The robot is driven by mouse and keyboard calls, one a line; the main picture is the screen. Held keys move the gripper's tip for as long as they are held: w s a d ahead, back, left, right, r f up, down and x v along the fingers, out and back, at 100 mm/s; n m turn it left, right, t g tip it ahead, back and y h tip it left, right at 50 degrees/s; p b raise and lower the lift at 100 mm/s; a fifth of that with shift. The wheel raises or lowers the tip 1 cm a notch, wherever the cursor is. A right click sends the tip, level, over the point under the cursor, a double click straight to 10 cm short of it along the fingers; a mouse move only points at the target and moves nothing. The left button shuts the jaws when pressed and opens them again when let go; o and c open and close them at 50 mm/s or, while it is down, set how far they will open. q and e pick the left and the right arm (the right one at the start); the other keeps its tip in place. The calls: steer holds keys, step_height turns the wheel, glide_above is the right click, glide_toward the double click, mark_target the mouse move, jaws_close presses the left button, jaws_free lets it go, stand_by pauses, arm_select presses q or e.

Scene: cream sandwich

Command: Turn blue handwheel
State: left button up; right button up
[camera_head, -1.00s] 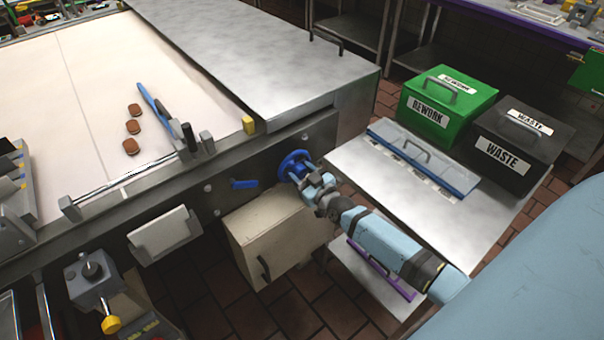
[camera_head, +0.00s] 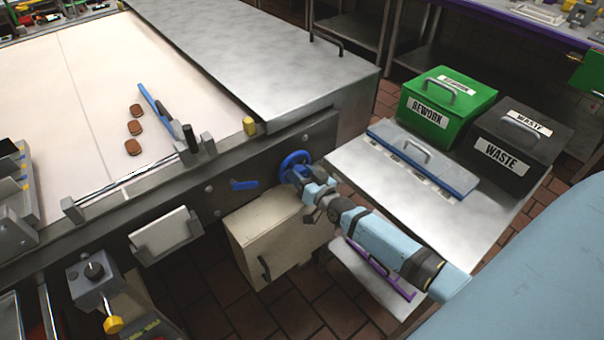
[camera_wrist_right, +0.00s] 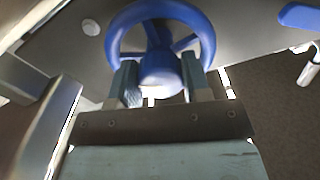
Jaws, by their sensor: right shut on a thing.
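The blue handwheel (camera_head: 295,163) is a spoked round wheel on the dark front panel of the machine, below the metal cover. My right gripper (camera_head: 300,178) is at the wheel, its arm coming in from the lower right. In the right wrist view the wheel's rim (camera_wrist_right: 204,30) arcs above the fingers. The two fingers of my right gripper (camera_wrist_right: 160,85) stand either side of the wheel's lower middle part and are shut on it. The exact contact is partly hidden by the fingers. My left gripper is not in view.
A blue lever (camera_head: 244,184) sits left of the wheel on the same panel. A beige box (camera_head: 270,240) stands below. A metal table (camera_head: 350,165) to the right bears a blue-edged tray, a green REWORK bin (camera_head: 440,128) and a black WASTE bin (camera_head: 505,185).

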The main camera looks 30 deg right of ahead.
steer(key=m, duration=0.3)
steer(key=shift+m, duration=0.4)
steer(key=m, duration=0.3)
steer(key=shift+m, duration=0.3)
steer(key=m+b, duration=0.1)
steer(key=m, duration=0.4)
steer(key=shift+b, duration=0.4)
steer(key=m+b, duration=0.1)
steer(key=m, duration=0.4)
steer(key=m+b, duration=0.1)
steer(key=m, duration=0.1)
steer(key=shift+m, duration=0.4)
steer(key=shift+r+m+b, duration=0.1)
steer(key=shift+m+b, duration=0.25)
steer(key=shift+m, duration=0.75)
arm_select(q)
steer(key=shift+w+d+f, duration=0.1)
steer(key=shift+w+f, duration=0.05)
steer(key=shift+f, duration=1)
arm_select(e)
steer(key=shift+m, duration=1)
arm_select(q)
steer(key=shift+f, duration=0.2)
